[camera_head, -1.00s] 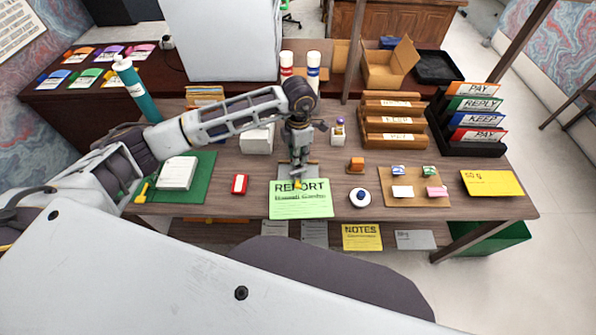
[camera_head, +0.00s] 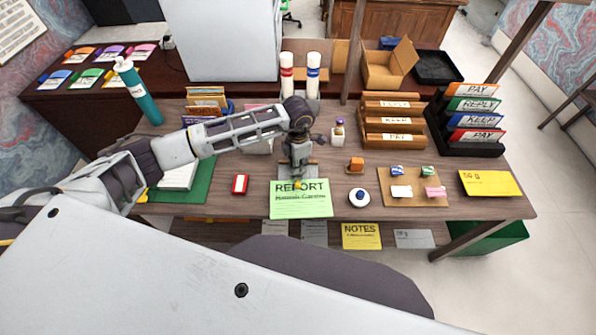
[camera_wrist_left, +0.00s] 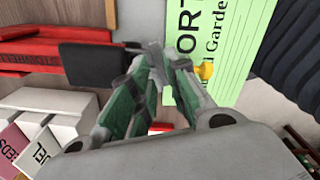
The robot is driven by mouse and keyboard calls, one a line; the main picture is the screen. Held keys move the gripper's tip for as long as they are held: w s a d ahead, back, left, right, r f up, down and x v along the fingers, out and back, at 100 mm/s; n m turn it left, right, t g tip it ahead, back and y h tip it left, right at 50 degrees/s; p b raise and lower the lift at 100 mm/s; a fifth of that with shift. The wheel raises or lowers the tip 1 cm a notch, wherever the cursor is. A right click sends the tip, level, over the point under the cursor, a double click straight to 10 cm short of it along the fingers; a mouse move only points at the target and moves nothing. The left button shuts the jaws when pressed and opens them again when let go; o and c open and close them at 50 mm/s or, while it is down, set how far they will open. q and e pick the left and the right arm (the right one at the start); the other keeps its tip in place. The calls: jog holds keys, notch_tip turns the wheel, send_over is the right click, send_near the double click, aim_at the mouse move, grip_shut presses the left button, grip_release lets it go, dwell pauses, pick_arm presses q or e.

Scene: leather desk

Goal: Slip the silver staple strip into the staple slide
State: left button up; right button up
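My left gripper (camera_head: 298,176) points down just behind the green REPORT sheet (camera_head: 302,207) in the head view. In the left wrist view its fingers (camera_wrist_left: 160,58) converge near the tips, beside the REPORT sheet (camera_wrist_left: 222,50). Whether they touch or pinch something thin is unclear. I cannot pick out the silver staple strip. The staple slide cannot be identified for sure; a grey plate (camera_head: 284,172) under the gripper is mostly covered. A small yellow piece (camera_wrist_left: 205,70) shows beside the fingers. My right gripper is not in view.
A red box (camera_head: 240,184) lies left of the sheet. An orange block (camera_head: 356,164) and a round white item (camera_head: 359,198) stand to the right. A corkboard (camera_head: 428,199) holds small pieces. Wooden letter trays (camera_head: 392,122) stand behind. A green mat (camera_head: 196,190) lies left.

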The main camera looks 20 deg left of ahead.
pick_arm(q)
jog(key=shift+f, duration=1.4)
grip_shut()
